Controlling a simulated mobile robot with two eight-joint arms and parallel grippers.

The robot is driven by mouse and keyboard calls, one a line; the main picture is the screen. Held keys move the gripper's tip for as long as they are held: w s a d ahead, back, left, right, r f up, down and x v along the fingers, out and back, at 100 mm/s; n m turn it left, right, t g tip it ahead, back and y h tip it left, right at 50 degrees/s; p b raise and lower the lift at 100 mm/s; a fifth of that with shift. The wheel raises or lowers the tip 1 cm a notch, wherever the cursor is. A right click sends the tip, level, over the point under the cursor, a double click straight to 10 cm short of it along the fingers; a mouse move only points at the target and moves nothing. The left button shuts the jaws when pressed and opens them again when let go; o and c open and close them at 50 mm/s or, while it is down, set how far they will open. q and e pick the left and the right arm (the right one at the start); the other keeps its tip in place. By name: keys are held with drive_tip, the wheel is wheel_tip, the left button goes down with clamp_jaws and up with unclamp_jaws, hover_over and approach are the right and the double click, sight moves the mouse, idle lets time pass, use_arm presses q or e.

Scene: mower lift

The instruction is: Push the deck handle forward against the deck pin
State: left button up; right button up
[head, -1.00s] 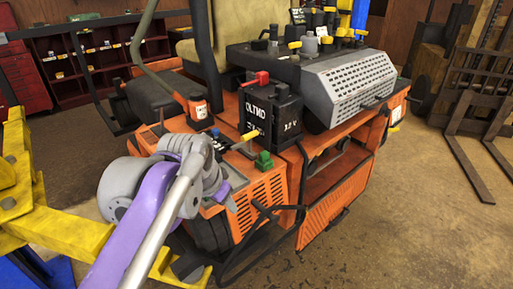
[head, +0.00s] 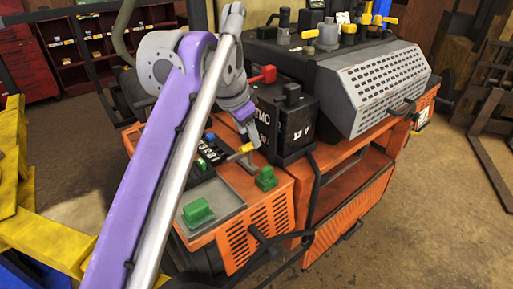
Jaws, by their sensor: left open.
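A short lever with a yellow grip (head: 242,150) stands out of a slot in the orange console (head: 258,212); it may be the deck handle, but no label on it can be read. My left arm reaches in from the lower left. My left gripper (head: 248,124) is open and points down just above and behind the yellow grip, close to the black battery box. I cannot tell whether a fingertip touches the lever. No deck pin can be made out. My right gripper is not in view.
The black 12 V battery box (head: 286,122) with a red-handled lever (head: 263,75) stands close to the gripper. Green knobs (head: 198,211) (head: 265,178) sit on the console. A perforated grey cover (head: 378,90) is at the right. Yellow lift parts (head: 50,238) are at the left.

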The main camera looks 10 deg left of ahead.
use_arm(q)
drive_tip(key=b+x, duration=0.1)
drive_tip(key=x, duration=0.7)
drive_tip(key=shift+w+f, duration=0.1)
drive_tip(key=shift+f, duration=0.25)
clamp_jaws()
idle(1.0)
